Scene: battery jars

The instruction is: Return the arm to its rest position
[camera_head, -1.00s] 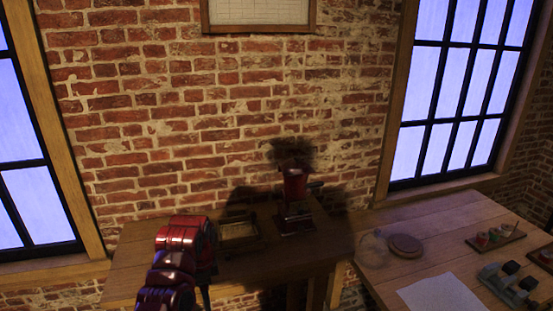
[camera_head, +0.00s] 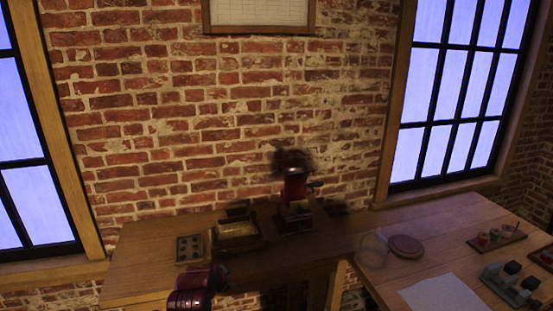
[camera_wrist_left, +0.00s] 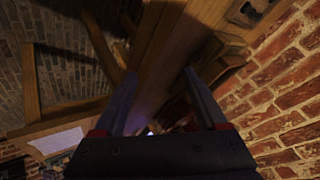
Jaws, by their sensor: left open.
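My left arm (camera_head: 197,289) shows as dark red links at the bottom of the head view, in front of the wooden wall bench (camera_head: 140,262). In the left wrist view my left gripper (camera_wrist_left: 160,88) has its two fingers apart, with nothing seen between the tips. The wrist view is tilted and shows wooden beams and a brick wall beyond the fingers. In the head view the fingers cannot be made out clearly. My right gripper is in neither view.
On the bench stand a dark plate with holes (camera_head: 190,249), a shallow tray (camera_head: 239,244) and a red device (camera_head: 297,197). The right table (camera_head: 453,222) holds a glass jar (camera_head: 372,251), a round lid (camera_head: 405,246), paper (camera_head: 441,293) and a block holder (camera_head: 505,290).

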